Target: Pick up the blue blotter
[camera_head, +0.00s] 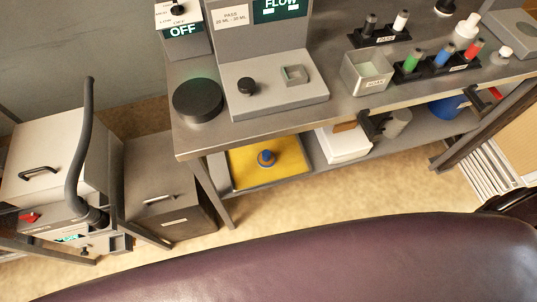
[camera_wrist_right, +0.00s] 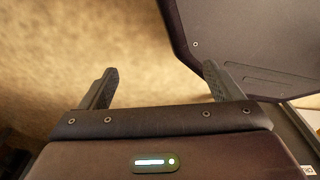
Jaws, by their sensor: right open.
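A small round blue object with an orange-brown top (camera_head: 266,158) sits on a yellow surface in a shallow grey-edged tray (camera_head: 238,186) on the lower shelf. Another blue, rounded object (camera_head: 446,107) is partly hidden under the bench at the right. I cannot tell for sure which of them is the blue blotter. My right gripper (camera_wrist_right: 160,70) is open, with its two fingers wide apart and nothing between them, over a blurred tan surface. Neither blue object shows in the right wrist view. My left gripper is out of view.
The bench top (camera_head: 345,107) above the shelf holds a grey device (camera_head: 275,100), a black disc (camera_head: 198,100), a square grey container (camera_head: 367,74) and racks of coloured vials. A white box (camera_head: 343,146) stands right of the yellow tray. A dark panel (camera_wrist_right: 255,40) is close to the right finger.

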